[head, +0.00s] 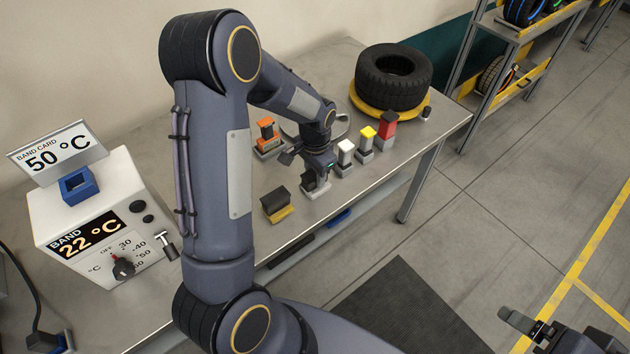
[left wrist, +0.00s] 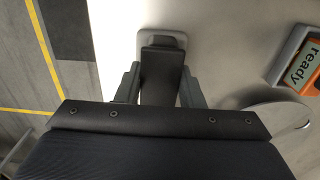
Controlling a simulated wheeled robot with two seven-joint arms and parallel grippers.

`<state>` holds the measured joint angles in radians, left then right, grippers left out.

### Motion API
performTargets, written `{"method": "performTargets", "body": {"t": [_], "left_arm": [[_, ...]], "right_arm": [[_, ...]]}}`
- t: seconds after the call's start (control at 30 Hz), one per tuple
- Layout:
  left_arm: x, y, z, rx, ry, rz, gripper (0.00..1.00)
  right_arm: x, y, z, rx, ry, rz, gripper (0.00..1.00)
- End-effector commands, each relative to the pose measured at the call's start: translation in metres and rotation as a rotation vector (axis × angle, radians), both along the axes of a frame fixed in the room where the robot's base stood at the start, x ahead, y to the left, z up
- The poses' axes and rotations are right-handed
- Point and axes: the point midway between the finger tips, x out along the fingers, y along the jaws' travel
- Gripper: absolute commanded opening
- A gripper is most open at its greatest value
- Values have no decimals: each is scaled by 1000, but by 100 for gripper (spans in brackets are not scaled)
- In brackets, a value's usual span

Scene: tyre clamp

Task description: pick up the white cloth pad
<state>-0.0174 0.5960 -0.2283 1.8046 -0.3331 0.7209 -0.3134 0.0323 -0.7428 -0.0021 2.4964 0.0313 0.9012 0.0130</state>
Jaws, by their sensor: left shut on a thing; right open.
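The white cloth pad (head: 318,190) is a small pale pad with a dark block-shaped grip on top, near the front edge of the metal table. In the left wrist view its pale pad (left wrist: 146,44) shows around the dark grip (left wrist: 163,62). My left gripper (head: 316,173) is above the pad, with its fingers on both sides of the grip, shut on it. I cannot tell whether the pad touches the table. My right gripper (head: 528,327) is open and empty at the bottom right, away from the table.
A dark block with a yellow base (head: 279,209) stands left of the pad. White (head: 345,152), yellow (head: 367,137) and red (head: 388,125) blocks stand right. An orange device (head: 267,138), a tyre (head: 394,78) and a heater box (head: 95,220) are also on the table.

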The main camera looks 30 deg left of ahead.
Motion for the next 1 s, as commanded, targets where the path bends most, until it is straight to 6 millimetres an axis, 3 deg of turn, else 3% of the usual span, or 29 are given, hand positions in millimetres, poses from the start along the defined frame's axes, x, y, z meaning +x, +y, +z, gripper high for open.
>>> {"method": "performTargets", "body": {"t": [0.33, 0.57, 0.83, 1.0], "left_arm": [[1, 0, 6, 0, -2, 0, 10], [1, -1, 35, -1, -7, -1, 10], [-31, -43, 94, -2, -9, -7, 10], [-58, -77, 110, -2, -6, -7, 10]], "right_arm": [[0, 0, 0, 0, 0, 0, 85], [0, 0, -2, 0, 0, 0, 85], [0, 0, -11, 0, 0, 0, 85], [0, 0, -19, 0, 0, 0, 85]]}}
